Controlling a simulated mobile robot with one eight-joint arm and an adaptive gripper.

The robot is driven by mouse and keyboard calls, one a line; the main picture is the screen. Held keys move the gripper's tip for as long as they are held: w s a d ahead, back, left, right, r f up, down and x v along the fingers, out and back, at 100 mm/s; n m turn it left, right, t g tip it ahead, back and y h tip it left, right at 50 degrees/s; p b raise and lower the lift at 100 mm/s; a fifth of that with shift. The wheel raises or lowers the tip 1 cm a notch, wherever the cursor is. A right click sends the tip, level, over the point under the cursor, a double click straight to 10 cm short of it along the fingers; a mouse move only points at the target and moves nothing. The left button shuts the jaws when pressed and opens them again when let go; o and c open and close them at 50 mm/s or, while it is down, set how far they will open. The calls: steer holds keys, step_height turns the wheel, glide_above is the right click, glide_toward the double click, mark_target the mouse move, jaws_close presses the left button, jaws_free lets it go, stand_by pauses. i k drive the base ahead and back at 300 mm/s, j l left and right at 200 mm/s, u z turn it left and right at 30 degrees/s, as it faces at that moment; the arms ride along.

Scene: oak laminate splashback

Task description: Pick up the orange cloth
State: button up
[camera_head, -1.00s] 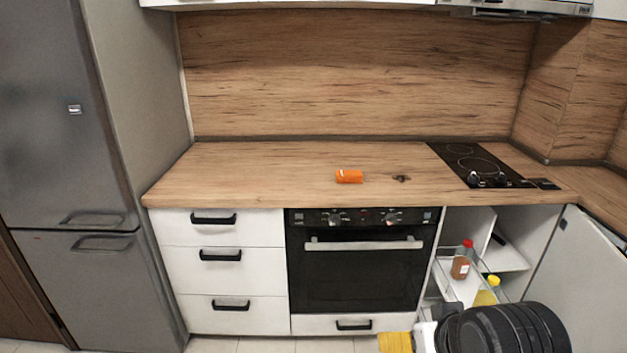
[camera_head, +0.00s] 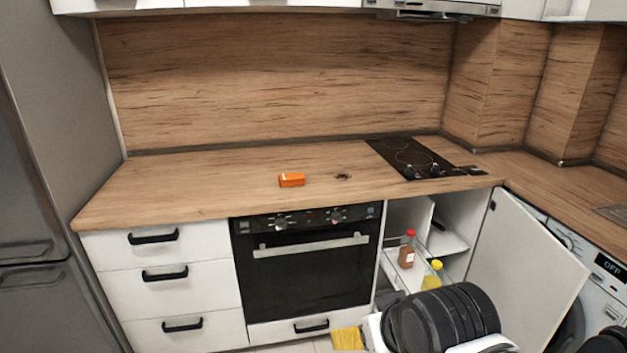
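The orange cloth (camera_head: 291,180) is a small, compact, folded-looking bundle with a pale mark on its left side. It lies on the wooden countertop (camera_head: 220,187), above the oven and left of the hob. Nothing covers it. I cannot make out my gripper in this view, so its opening and its distance from the cloth do not show.
The black hob (camera_head: 415,160) is right of the cloth. Below it a cupboard stands open, its white door (camera_head: 525,265) swung out and bottles (camera_head: 407,250) inside. Dark ridged round shapes (camera_head: 440,320) and a yellow item (camera_head: 347,339) are low in front. The counter left of the cloth is clear.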

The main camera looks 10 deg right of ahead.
mark_target(293, 179)
steer(key=i+z, duration=0.15)
steer(key=i, duration=0.35)
steer(key=i+j+z, duration=0.15)
steer(key=i, duration=0.35)
steer(key=i+j+z, duration=0.15)
steer(key=i, duration=0.35)
steer(key=i+j+z, duration=0.15)
steer(key=i+j, duration=0.2)
steer(key=i, duration=0.15)
